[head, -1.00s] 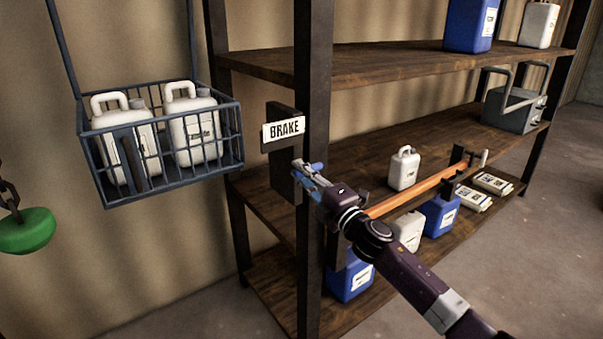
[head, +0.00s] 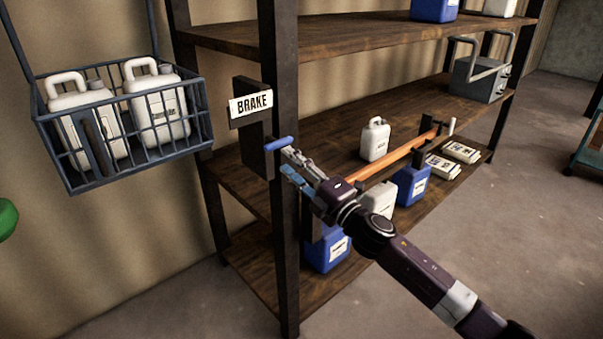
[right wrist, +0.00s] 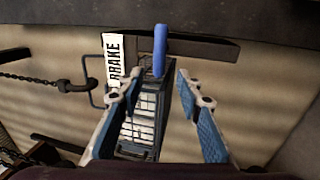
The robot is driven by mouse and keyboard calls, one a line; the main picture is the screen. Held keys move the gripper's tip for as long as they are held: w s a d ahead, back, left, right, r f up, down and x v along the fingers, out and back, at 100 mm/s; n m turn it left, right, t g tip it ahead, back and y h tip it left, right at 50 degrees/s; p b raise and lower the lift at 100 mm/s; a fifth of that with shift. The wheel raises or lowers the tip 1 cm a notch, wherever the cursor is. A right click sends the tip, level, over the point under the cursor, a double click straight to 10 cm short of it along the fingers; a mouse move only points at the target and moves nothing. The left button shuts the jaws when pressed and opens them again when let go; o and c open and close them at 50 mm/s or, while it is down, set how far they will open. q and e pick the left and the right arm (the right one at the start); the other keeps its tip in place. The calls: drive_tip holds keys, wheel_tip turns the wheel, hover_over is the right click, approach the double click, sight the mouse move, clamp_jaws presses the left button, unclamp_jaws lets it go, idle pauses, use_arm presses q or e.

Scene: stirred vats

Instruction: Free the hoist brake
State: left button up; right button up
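The brake is a dark bracket on the shelf post with a white BRAKE sign (head: 251,103) and a short blue handle (head: 279,144) sticking out below it. In the right wrist view the blue handle (right wrist: 160,48) stands upright ahead of the fingers, roughly centred between them. My right gripper (head: 287,162) is open and empty, with its fingertips just short of the handle at its lower right. In the right wrist view its two fingers (right wrist: 158,78) are spread apart. My left gripper is not in view.
A wire basket (head: 140,167) with two white jugs hangs at the left. The shelf rack (head: 340,140) holds white and blue jugs, an orange bar (head: 392,160) and a grey box (head: 480,82). A green object (head: 7,218) shows at the left edge. The right floor is mostly clear.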

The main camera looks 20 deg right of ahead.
drive_tip(key=shift+v, duration=2.05)
